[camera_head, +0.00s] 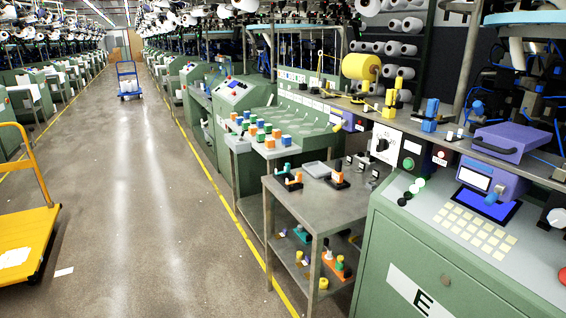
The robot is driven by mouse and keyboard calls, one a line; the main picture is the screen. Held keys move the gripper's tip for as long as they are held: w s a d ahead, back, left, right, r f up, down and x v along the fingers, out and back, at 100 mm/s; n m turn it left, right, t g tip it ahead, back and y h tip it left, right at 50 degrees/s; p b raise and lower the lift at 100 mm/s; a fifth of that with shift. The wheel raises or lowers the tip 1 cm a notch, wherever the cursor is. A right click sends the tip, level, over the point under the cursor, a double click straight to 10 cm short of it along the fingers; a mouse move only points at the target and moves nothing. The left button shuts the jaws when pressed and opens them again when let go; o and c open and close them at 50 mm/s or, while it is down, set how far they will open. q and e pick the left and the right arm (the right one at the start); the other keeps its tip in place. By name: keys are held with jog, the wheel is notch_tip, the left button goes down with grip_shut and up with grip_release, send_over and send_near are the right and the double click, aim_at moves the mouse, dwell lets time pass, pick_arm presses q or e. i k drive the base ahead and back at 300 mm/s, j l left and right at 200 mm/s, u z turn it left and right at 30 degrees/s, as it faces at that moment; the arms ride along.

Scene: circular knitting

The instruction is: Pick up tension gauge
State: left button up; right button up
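Neither of my grippers is in view. I cannot tell for certain which item is the tension gauge. On the grey metal table (315,204) stands a dark-based device with an orange upright part (339,179). A teal, orange and black item (290,178) lies near the table's left edge. A flat light-grey item (315,169) lies between and behind them. Small black and grey items are near the table's back right, too small to name.
A green control cabinet marked E (400,258) stands at the right. The table's lower shelf (318,270) holds small parts. A yellow cart (27,235) stands at the left.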

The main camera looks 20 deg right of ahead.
aim_at(337, 175)
jog(key=i+j+z, duration=0.1)
jog(key=i+z, duration=0.4)
jog(key=i+j+z, duration=0.2)
jog(key=z, duration=0.3)
jog(key=i+j+z, duration=0.35)
jog(key=z, duration=0.15)
jog(key=i+j+z, duration=0.2)
jog(key=j+z, duration=0.3)
